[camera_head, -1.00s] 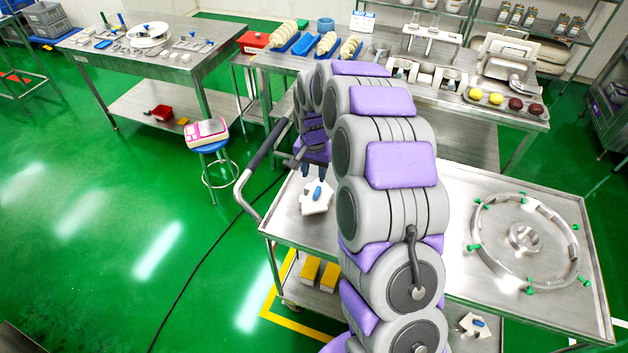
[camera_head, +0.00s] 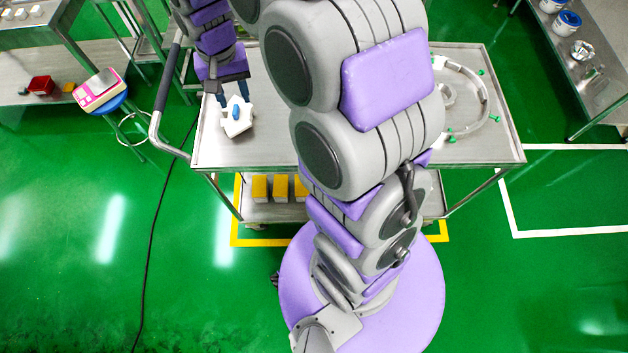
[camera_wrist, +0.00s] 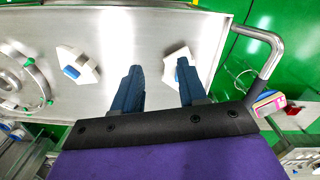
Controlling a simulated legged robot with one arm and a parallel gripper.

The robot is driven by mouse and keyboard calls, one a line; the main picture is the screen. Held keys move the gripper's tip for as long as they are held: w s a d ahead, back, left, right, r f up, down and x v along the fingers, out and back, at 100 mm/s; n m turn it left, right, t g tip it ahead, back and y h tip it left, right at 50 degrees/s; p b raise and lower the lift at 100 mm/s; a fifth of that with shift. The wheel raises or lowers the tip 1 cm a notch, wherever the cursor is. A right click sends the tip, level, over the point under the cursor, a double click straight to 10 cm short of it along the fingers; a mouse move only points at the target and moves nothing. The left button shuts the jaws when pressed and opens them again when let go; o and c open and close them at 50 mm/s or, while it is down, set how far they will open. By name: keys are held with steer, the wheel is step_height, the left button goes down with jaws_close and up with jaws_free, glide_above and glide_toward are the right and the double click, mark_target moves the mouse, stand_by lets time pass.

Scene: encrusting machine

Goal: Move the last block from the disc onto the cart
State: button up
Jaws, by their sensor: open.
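A white block with a blue knob (camera_head: 237,122) lies on the left part of the steel cart (camera_head: 270,140), just under my gripper (camera_head: 233,99). My gripper is open. In the wrist view, my gripper (camera_wrist: 158,66) has this block (camera_wrist: 171,68) by its right fingertip, which partly covers it; I cannot tell whether they touch. A second white block with a blue knob (camera_wrist: 78,65) lies farther left on the cart top in the wrist view. My arm hides that spot in the head view. I cannot make out the disc now.
A metal ring with green clamps (camera_head: 484,95) lies on the cart's right part. The cart's push handle (camera_head: 167,80) stands at the left. Yellow boxes (camera_head: 259,188) sit on its lower shelf. A pink scale (camera_head: 100,90) stands on a stool at left.

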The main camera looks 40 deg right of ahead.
steer(key=s+r+n, duration=0.2)
steer(key=s, duration=1.2)
steer(key=s+d+r+n+g, duration=0.1)
steer(key=s+r+n, duration=0.1)
steer(key=s, duration=1.3)
